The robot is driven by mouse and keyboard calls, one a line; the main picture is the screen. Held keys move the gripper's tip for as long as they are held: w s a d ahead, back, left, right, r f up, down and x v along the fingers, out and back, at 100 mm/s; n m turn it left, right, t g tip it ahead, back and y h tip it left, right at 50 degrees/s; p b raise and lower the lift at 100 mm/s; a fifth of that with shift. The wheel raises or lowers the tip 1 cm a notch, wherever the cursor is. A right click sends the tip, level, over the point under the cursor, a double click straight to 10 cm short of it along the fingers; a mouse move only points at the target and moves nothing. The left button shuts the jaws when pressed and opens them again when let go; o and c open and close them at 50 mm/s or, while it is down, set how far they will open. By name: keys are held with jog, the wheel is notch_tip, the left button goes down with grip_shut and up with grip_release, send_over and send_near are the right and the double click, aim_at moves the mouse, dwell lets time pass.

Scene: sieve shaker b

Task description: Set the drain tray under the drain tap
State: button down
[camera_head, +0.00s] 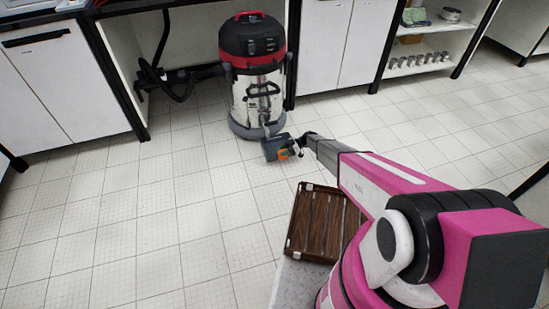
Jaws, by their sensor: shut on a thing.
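My gripper (299,145) reaches out low over the floor and is shut on the drain tray (273,149), a small dark grey-blue tray. An orange and green patch shows where the gripper meets the tray. The tray is right at the lower front of a wet vacuum (257,75) with a black and red top and a steel tank. A small pale fitting low on the tank's front, just above the tray, looks like the drain tap (266,121). I cannot tell whether the tray rests on the floor or is directly under the tap.
A black hose (165,80) hangs left of the vacuum. White cabinets (62,85) and an open shelf (425,50) line the back. A brown slatted crate (304,225) lies close in front of me. The tiled floor to the left is clear.

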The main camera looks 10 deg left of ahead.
aim_at(278, 154)
jog(key=x, duration=0.6)
jog(key=shift+w+f, duration=0.15)
jog(key=shift+f, duration=0.55)
jog(key=c, duration=0.8)
grip_release()
